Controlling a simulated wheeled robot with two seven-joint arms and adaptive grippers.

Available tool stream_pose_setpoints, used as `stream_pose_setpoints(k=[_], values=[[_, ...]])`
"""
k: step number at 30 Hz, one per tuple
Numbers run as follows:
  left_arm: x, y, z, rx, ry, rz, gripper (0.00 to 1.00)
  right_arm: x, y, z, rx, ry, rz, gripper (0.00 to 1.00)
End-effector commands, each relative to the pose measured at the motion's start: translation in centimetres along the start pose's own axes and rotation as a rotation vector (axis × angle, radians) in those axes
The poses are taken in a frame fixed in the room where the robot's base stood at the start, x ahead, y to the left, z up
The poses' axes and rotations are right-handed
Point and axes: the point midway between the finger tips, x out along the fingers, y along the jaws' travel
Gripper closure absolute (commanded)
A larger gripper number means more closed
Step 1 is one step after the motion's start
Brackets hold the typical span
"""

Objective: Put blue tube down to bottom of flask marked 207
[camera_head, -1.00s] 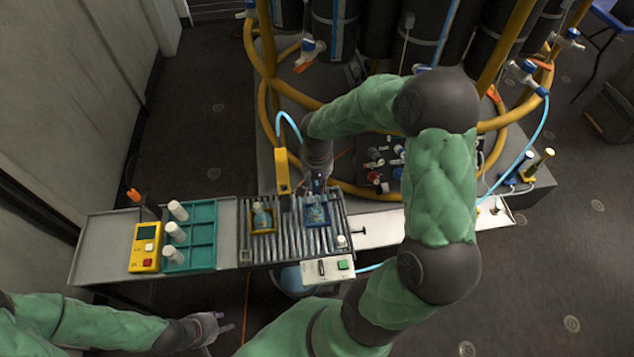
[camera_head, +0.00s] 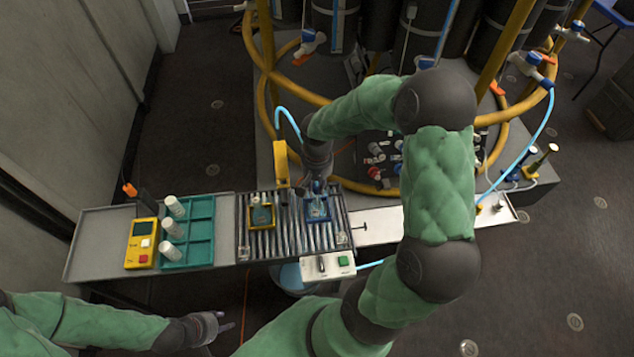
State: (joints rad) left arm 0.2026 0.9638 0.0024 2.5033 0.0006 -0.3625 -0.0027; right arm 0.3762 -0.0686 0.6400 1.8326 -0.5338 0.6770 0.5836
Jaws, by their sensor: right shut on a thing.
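A light-blue tube (camera_head: 288,113) arches up from a yellow post (camera_head: 281,165) and runs behind my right wrist. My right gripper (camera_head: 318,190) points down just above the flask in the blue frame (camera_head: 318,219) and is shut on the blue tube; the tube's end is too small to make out. A clear flask (camera_head: 317,208) sits in this blue frame. Another flask (camera_head: 261,216) sits in a yellow frame to its left. The number 207 cannot be read on either. My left gripper (camera_head: 226,321) is open and empty at the lower left, away from the flasks.
The frames stand on a ribbed roller bed (camera_head: 289,235). A white control box (camera_head: 327,267) is at its front. To the left are a teal rack (camera_head: 202,234) with white-capped vials and a yellow meter (camera_head: 142,243). Yellow pipes (camera_head: 262,105) stand behind.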

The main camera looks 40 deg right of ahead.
Motion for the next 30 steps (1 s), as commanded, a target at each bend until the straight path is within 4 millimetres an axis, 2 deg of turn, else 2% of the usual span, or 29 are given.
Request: stream_pose_setpoints(k=[6, 30], values=[[0.6, -0.2, 0.0, 0.000, 0.000, 0.000, 0.60, 0.8, 0.0, 0.0, 0.000, 0.000, 0.000, 0.95], [1.1, -0.4, 0.0, 0.000, 0.000, 0.000, 0.60, 1.4, 0.0, 0.0, 0.000, 0.000, 0.000, 0.95]])
